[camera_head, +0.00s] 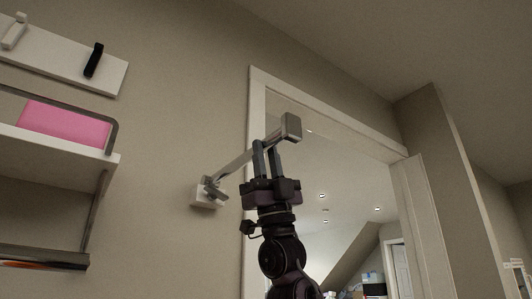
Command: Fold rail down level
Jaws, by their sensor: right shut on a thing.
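The rail (237,164) is a grey metal bar hinged on a white wall mount (207,194) left of the doorway. It slants up and to the right from the mount, tilted rather than level, and ends in a blocky grey head (291,127). My right gripper (266,147) reaches up from below. Its two fingers are shut on the rail just short of the head. The fingers hide part of the bar there. My left gripper is not in view.
A white-framed doorway (256,100) stands behind the rail and my right arm. On the left wall are a shelf (60,150) with a pink item (66,122) and a white hook board (60,62). The wall below the mount looks clear.

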